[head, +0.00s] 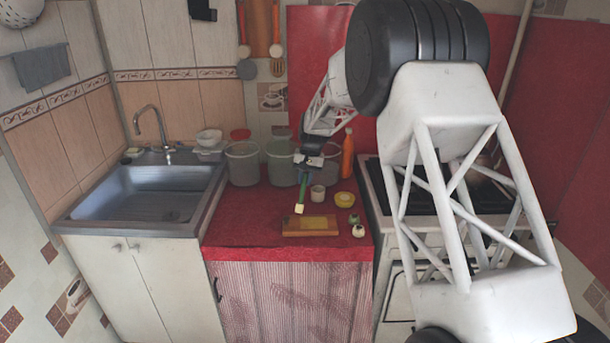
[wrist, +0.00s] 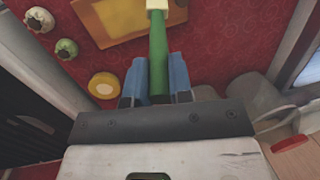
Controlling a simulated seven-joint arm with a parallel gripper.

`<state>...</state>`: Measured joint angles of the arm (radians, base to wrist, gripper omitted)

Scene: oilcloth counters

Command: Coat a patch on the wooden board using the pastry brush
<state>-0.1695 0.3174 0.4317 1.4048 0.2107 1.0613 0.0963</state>
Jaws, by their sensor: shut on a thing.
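My gripper (head: 306,171) is shut on the green handle of the pastry brush (head: 303,190) and points down over the red counter. In the wrist view, the handle (wrist: 158,55) runs between the blue fingers (wrist: 156,82). The brush's pale bristle head (head: 299,208) hangs at the back left edge of the wooden board (head: 290,231); I cannot tell whether it touches. The board lies flat near the counter's front and bears a yellow patch (head: 318,222). In the wrist view the board (wrist: 130,35) is at the top, partly behind the brush.
Large pots (head: 243,163) and an orange bottle (head: 348,153) are behind. The sink (head: 150,195) is left, the stove right. Counter left of the board is clear.

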